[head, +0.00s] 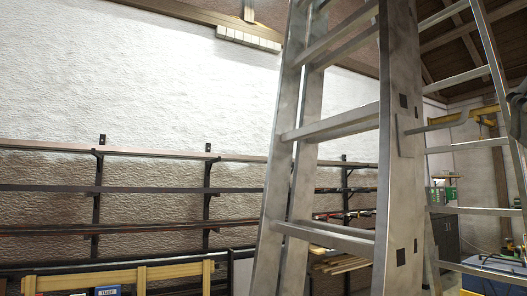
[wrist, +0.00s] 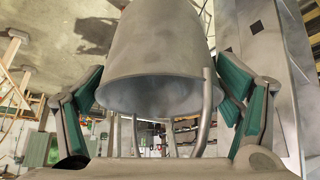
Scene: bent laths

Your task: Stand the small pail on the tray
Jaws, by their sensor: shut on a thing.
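The small pail (wrist: 155,45) is a plain grey metal vessel, large in the wrist view at the top middle. Its open rim faces the bottom of that picture, and a thin bent metal handle hangs from the rim. My gripper (wrist: 165,82) has its green-padded fingers on both sides of the pail and is shut on it. The pail's far end is cut off by the picture's top edge. I do not make out the tray in either view. Neither the pail nor my gripper shows clearly in the head view.
A tall metal stepladder (head: 335,130) stands close in the head view, covering the middle and right. Wall racks (head: 120,190) holding long laths run along the textured wall. A yellow wooden frame (head: 110,278) is at the lower left, and a blue case (head: 495,272) at the lower right.

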